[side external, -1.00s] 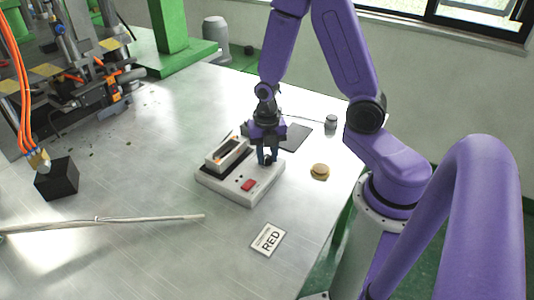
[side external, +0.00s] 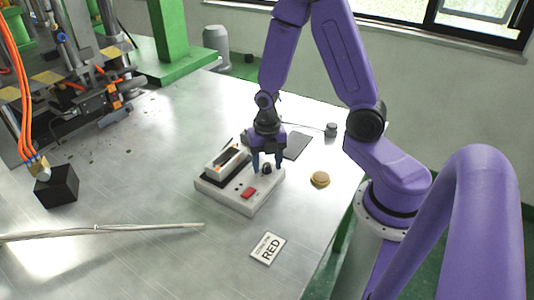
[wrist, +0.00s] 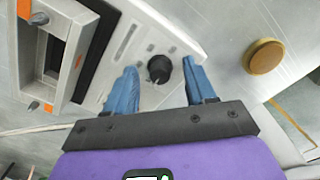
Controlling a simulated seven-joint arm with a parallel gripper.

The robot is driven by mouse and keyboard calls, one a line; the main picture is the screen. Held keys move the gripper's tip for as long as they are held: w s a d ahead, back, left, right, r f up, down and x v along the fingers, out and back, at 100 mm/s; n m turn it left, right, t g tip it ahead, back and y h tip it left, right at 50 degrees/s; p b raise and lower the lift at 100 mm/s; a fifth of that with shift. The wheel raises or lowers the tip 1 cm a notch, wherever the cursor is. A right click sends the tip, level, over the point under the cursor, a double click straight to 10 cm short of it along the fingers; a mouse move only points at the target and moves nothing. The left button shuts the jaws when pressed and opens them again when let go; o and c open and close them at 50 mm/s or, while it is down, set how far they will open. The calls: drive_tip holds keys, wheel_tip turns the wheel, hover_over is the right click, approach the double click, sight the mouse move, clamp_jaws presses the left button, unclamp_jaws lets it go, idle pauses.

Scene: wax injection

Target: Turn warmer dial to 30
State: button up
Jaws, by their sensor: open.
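The wax warmer (side external: 235,192) is a white box on the metal table, with a raised tray at its left part and a red switch (side external: 249,193) on its front face. Its black dial (wrist: 159,68) sits on the panel in the wrist view, and it also shows in the side view (side external: 267,168). My gripper (side external: 267,165) is open just above the panel. In the wrist view its two blue fingertips (wrist: 160,80) stand on either side of the dial, with gaps visible between each finger and the dial. The number the dial points at is too small to read.
A round tan disc (side external: 320,179) lies right of the warmer. A card reading RED (side external: 268,248) lies in front. A dark flat pad (side external: 297,146) and a small grey cylinder (side external: 331,130) are behind. A rod (side external: 110,231) and a black block (side external: 57,186) are at left.

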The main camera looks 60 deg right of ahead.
sight(267, 165)
wheel_tip(267, 165, up, 17)
drive_tip(key=shift+r, duration=0.2)
idle(0.6)
drive_tip(key=s+a+f+m, duration=0.1)
drive_tip(key=s+a+m, duration=0.3)
drive_tip(key=s+m, duration=0.3)
drive_tip(key=s+a+f+m, duration=0.1)
drive_tip(key=s+a+m, duration=0.3)
drive_tip(key=s+m, duration=0.3)
drive_tip(key=s, duration=0.3)
drive_tip(key=shift+a+f+m, duration=0.3)
drive_tip(key=shift+f, duration=0.05)
